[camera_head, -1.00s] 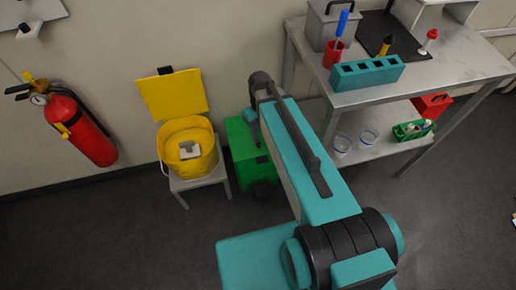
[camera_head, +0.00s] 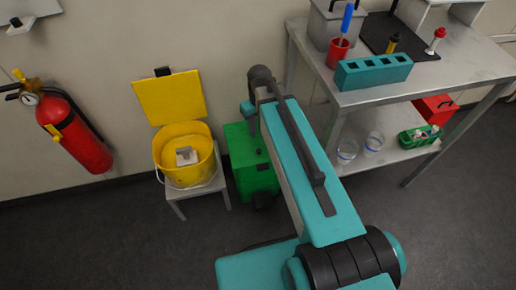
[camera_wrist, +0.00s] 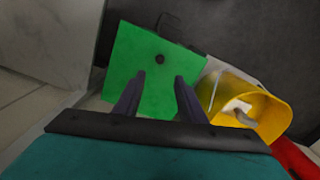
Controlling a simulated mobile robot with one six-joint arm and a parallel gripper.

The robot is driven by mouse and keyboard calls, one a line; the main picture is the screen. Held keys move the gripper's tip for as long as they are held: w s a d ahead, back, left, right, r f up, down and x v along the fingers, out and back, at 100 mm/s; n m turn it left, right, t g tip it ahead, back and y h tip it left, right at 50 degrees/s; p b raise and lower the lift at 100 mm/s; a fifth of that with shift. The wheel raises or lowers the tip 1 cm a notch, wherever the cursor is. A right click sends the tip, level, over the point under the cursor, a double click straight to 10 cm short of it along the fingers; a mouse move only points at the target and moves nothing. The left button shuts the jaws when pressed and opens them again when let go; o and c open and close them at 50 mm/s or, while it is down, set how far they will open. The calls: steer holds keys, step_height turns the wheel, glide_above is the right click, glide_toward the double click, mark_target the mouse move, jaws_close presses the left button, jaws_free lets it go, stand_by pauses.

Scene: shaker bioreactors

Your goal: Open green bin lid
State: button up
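The green bin (camera_head: 252,172) stands on the floor against the wall, right of the yellow bucket. In the head view my arm covers its right part. In the wrist view its green top (camera_wrist: 140,62) is a flat square with a small dark round knob (camera_wrist: 160,59); it looks closed. My gripper (camera_wrist: 158,76) shows two dark fingers, spread apart with nothing between them. They point toward the green top, with the knob just beyond the tips. I cannot tell whether they touch it.
A yellow bucket (camera_head: 167,145) with its yellow lid (camera_head: 170,97) raised sits on a small stool to the left. A red fire extinguisher (camera_head: 82,140) hangs farther left. A metal table (camera_head: 440,78) with racks and tools stands right. Dark floor lies clear in front.

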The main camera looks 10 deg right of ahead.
mark_target(259, 150)
steer(key=shift+f, duration=0.15)
steer(key=shift+f, duration=6.75)
jaws_close()
steer(key=shift+a, duration=0.15)
